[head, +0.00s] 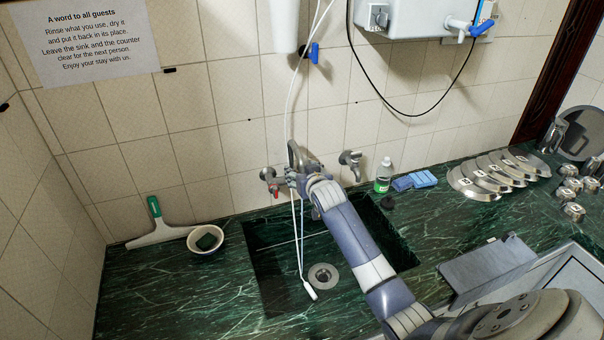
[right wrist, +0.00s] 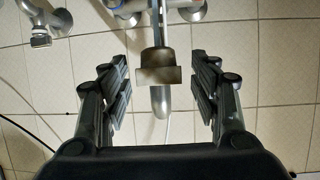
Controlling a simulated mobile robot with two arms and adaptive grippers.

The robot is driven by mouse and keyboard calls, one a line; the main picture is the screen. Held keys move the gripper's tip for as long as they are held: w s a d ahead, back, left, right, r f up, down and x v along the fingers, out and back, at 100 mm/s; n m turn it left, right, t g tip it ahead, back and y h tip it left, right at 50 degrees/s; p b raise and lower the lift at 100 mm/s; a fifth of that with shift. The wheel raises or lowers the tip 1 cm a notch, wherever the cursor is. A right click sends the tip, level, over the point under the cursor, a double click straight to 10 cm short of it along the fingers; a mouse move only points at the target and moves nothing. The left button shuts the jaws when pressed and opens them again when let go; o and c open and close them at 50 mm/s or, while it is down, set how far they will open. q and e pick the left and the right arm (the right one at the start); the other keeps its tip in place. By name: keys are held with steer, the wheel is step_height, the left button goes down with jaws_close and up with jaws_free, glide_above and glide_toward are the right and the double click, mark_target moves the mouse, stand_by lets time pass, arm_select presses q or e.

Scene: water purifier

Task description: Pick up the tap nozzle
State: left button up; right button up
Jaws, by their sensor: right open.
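The tap nozzle (right wrist: 158,76), a dark brownish collar-like block on the end of a curved metal spout (right wrist: 160,103), shows in the middle of the right wrist view. My right gripper (head: 299,180) is by the left wall tap (head: 268,174) above the sink in the head view. In the right wrist view its two fingers are spread, one on each side of the nozzle, with a gap on both sides. In the head view my gripper and arm hide the nozzle; a grey curved piece (head: 293,150) shows just above. My left gripper is not in view.
Below is the sink (head: 270,290) with its drain (head: 323,276). White tubes hang near my right gripper, one ending in a white tip (head: 310,291). A second tap (head: 352,163) and a soap bottle (head: 384,177) are to the right. A bowl (head: 205,250) stands left.

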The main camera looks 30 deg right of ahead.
steer(key=shift+w+d+f, duration=0.1)
steer(key=shift+w+f, duration=0.05)
steer(key=shift+w, duration=0.15)
steer(key=c, duration=0.9)
steer(key=shift+b, duration=0.55)
steer(key=shift+s, duration=0.25)
steer(key=s+a+b, duration=0.1)
steer(key=s, duration=0.4)
steer(key=s+a+b, duration=0.2)
steer(key=s, duration=0.4)
steer(key=s+a+b, duration=0.2)
steer(key=s, duration=0.3)
steer(key=shift+s+a, duration=0.2)
steer(key=shift+s, duration=0.2)
